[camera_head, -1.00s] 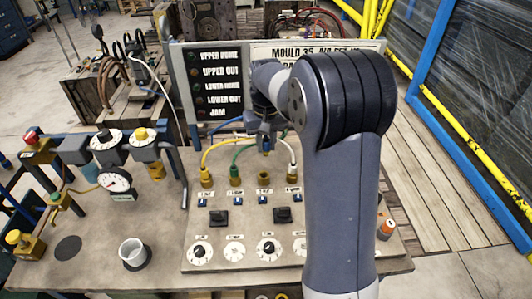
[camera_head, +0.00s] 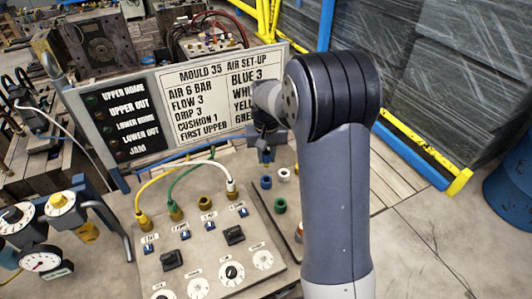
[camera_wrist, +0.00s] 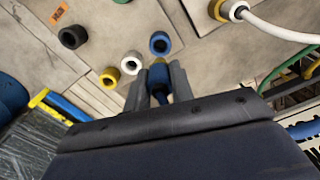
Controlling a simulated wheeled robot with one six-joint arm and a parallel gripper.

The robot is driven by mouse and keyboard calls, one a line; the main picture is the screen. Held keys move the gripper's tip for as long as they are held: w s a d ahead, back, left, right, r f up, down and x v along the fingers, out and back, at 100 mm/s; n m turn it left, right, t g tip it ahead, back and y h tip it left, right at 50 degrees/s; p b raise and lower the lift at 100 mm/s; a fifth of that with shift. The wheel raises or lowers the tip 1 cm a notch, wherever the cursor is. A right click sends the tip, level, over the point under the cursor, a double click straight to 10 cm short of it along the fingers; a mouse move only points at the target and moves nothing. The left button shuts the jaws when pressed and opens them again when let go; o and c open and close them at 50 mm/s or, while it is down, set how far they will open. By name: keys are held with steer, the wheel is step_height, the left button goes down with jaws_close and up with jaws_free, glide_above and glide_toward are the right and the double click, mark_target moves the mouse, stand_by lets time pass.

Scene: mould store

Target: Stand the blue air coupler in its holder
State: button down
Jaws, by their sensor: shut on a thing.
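My gripper (camera_head: 264,140) is shut on the blue air coupler (camera_wrist: 159,74), which sits between the two fingers in the wrist view. In the head view the coupler is small and mostly hidden by the gripper. A blue ring-shaped holder (camera_head: 266,182) stands on the bench just below my gripper. In the wrist view the blue holder (camera_wrist: 160,43) lies just beyond the coupler's end, and the two look apart. The height between them is hard to tell.
A white holder (camera_head: 284,174) and a green holder (camera_head: 280,205) stand close to the blue one. The panel (camera_head: 213,255) carries yellow, green and white hoses in ports; its third port (camera_head: 205,202) is empty. The set-up board (camera_head: 220,95) stands behind.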

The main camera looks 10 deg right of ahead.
mark_target(266, 166)
steer(key=shift+f+b, duration=1.8)
steer(key=shift+f, duration=0.9)
steer(key=shift+f+b, duration=0.65)
steer(key=shift+f, duration=0.5)
steer(key=c, duration=0.7)
jaws_free()
steer(key=shift+c, duration=0.2)
steer(key=shift+r+p, duration=2.85)
steer(key=shift+r, duration=0.95)
steer(key=shift+f, duration=0.1)
